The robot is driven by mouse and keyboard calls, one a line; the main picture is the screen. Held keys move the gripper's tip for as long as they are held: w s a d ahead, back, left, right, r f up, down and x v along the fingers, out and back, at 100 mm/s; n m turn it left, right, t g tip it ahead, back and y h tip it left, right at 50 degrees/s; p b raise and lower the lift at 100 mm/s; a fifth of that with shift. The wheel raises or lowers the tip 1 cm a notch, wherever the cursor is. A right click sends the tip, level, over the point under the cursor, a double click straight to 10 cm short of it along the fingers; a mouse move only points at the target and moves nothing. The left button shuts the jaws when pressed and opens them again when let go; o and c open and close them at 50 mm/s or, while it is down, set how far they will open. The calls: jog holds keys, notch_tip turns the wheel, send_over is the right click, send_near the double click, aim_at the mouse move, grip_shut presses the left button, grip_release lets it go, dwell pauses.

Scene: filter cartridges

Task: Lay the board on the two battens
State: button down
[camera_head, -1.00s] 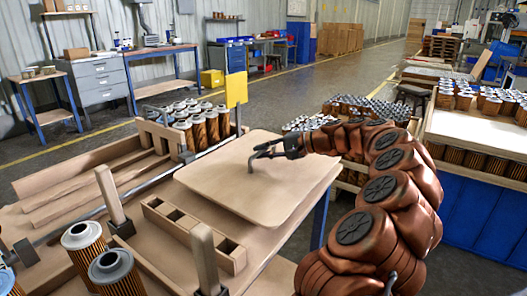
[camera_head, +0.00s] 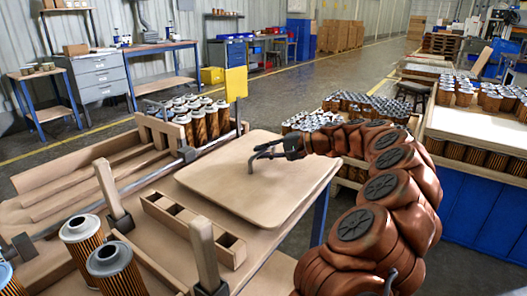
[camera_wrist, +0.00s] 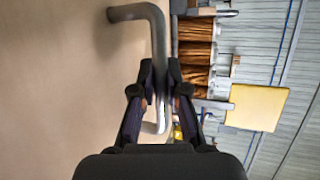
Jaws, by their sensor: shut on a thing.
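The board (camera_head: 235,195) is a flat, pale wooden panel with rounded corners and a bent grey metal handle (camera_head: 263,158) on top. It lies roughly level over the right part of the bench. My gripper (camera_head: 273,153) is shut on the handle; the wrist view shows both fingers (camera_wrist: 160,95) closed on the grey bar (camera_wrist: 157,45), with the board's plain face at left. I cannot tell whether the board touches anything below or hangs just above it. No two battens can be made out for certain; the board hides what lies beneath it.
A wooden box with compartments (camera_head: 168,207) and upright wooden posts (camera_head: 108,187) (camera_head: 203,250) stand left of the board. Filter cartridges (camera_head: 82,235) stand at front left, more (camera_head: 205,120) behind the board beside a yellow panel (camera_head: 236,82). Wooden strips (camera_head: 85,180) lie at far left.

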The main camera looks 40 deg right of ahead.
jog(key=shift+f, duration=0.2)
jog(key=c, duration=1.1)
grip_release()
jog(key=shift+f, duration=0.15)
jog(key=v, duration=1.2)
